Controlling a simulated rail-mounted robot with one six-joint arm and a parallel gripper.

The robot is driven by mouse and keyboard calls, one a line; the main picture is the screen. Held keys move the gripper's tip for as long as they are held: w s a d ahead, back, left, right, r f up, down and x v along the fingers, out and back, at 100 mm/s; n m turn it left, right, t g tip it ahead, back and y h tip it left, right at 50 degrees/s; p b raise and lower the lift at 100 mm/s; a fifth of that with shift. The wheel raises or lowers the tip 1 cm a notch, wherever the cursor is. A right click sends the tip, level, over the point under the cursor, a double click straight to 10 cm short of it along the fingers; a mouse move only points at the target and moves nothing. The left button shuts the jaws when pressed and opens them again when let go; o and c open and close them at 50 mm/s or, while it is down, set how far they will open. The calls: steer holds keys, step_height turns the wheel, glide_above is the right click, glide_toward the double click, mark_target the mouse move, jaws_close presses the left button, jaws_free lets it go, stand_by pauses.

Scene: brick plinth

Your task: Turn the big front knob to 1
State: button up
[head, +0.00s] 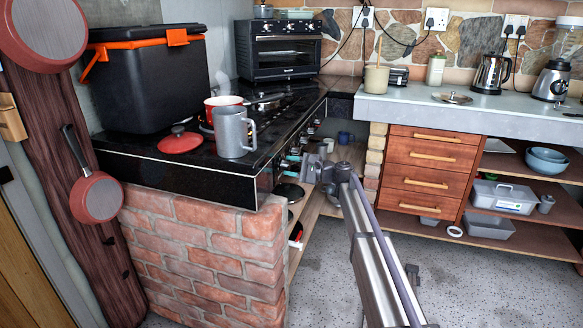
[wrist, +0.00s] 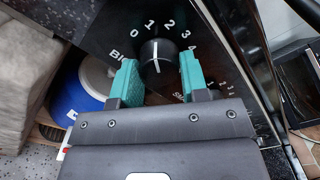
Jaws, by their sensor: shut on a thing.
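The big front knob (wrist: 157,58) is a black round knob on the stove's black front panel, with a "BIG" label partly visible beside it. White numbers 0 to 4 arc around its top. Its white pointer line points up, tilted slightly left, toward the 1. My gripper (wrist: 160,78) has its teal fingers on either side of the knob, shut on it. In the head view my gripper (head: 291,162) is at the stove's front panel; the knob is hidden there.
On the black stove top (head: 160,155) stand a grey mug (head: 233,132), a red pot (head: 222,104), and a red lid (head: 180,142). A brick plinth (head: 205,250) supports it. A blue-and-white container (wrist: 80,88) is below the panel. Open floor (head: 320,275) lies in front.

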steer(key=shift+n, duration=0.3)
steer(key=o, duration=0.9)
steer(key=shift+d, duration=0.1)
steer(key=v, duration=1)
steer(key=shift+s+d, duration=0.15)
steer(key=shift+d, duration=0.15)
